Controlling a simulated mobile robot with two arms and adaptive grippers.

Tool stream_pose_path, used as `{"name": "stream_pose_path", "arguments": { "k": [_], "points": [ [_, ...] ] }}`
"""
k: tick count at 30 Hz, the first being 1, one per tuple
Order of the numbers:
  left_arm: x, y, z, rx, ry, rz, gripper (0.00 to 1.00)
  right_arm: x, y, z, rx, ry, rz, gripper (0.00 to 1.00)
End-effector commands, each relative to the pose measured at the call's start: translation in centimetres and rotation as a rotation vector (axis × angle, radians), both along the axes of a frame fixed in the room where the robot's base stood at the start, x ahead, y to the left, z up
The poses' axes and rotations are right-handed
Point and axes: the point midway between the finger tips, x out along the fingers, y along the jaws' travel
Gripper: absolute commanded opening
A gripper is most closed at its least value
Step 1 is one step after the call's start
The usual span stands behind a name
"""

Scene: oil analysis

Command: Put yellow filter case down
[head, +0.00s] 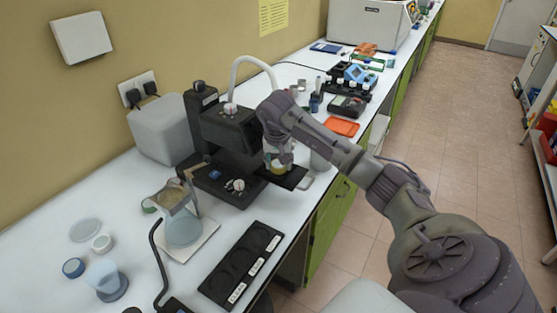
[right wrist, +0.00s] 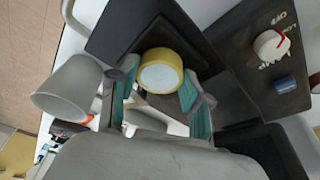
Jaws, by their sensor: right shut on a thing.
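The yellow filter case (right wrist: 161,54) is a short round ring with a white disc in it. It sits between the two green-padded fingers of my right gripper (right wrist: 158,88), which is shut on it. In the head view the right gripper (head: 279,160) reaches down beside the black machine, and a bit of the yellow case (head: 278,170) shows under it. The case is over the dark flat plate (head: 287,179) in front of the machine. I cannot tell whether it touches the plate.
The black machine (head: 228,130) stands close behind the gripper. A grey cup (right wrist: 67,86) is beside it in the wrist view. A black tray with round recesses (head: 241,264) and a flask (head: 183,228) stand nearer. An orange tray (head: 342,127) lies farther along the bench.

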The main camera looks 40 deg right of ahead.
Motion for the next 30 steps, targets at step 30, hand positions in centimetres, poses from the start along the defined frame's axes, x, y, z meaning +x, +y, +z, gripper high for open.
{"name": "stream_pose_path", "arguments": {
  "k": [30],
  "points": [
    [0.0, 0.0, -1.2, 0.000, 0.000, 0.000, 0.40, -1.2, 1.3, 6.9, -0.002, -0.006, 0.001, 0.59]
  ]
}}
